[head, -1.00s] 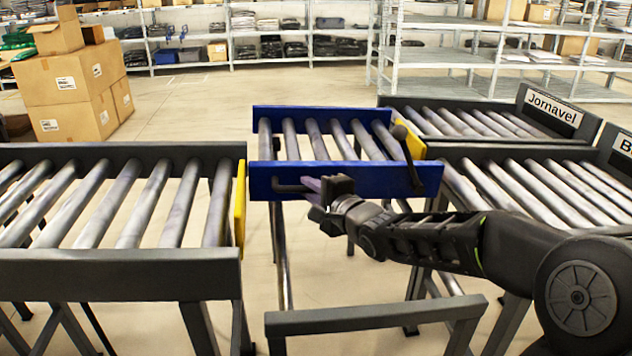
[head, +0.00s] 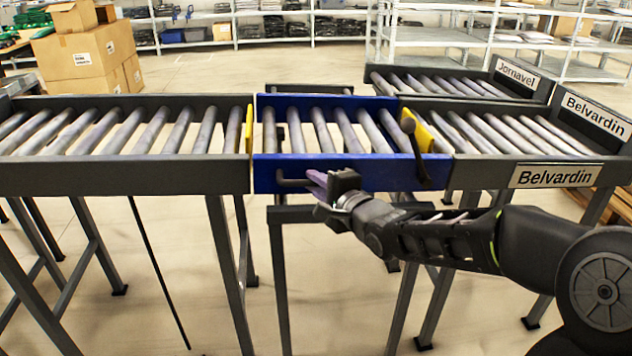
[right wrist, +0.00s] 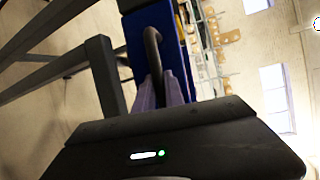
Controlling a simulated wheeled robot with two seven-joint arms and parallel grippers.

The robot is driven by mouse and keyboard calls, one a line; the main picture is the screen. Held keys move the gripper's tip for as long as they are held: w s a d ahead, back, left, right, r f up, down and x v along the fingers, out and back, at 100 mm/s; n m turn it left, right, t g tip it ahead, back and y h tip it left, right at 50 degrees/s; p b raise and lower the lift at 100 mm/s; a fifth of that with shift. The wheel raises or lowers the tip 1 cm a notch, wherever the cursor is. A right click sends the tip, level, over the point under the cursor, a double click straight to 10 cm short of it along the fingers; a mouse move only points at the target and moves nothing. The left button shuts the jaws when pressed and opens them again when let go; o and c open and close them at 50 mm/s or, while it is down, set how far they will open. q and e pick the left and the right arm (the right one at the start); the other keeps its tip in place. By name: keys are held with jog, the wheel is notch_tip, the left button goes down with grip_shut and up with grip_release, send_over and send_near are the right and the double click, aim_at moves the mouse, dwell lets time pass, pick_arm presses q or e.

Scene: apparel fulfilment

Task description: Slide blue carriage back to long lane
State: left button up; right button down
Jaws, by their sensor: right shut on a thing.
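The blue carriage (head: 360,172) has a short bed of rollers and stands in the middle of the head view. It is roughly level with the left roller lane (head: 120,178), with a yellow end plate (head: 249,130) between them. The Belvardin lane (head: 510,135) is at its right end. My right gripper (head: 316,183) is shut on the dark handle (head: 290,182) at the carriage's near side. The right wrist view shows the purple fingers (right wrist: 165,92) around this handle (right wrist: 152,48). My left gripper is out of view.
The Jornavel lane (head: 450,84) lies behind the Belvardin lane. A black-knobbed lever (head: 412,145) and a yellow plate (head: 424,133) are at the carriage's right end. Cardboard boxes (head: 85,50) stand at the back left.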

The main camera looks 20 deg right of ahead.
jog(key=shift+s+a+f, duration=0.1)
jog(key=shift+a+f, duration=0.05)
jog(key=shift+f, duration=0.05)
jog(key=c, duration=1.4)
grip_release()
jog(key=shift+s+r, duration=0.1)
jog(key=shift+s, duration=0.05)
jog(key=shift+r, duration=0.1)
jog(key=p+v, duration=0.1)
jog(key=v, duration=0.6)
jog(key=shift+s+p, duration=0.3)
jog(key=shift+s, duration=0.1)
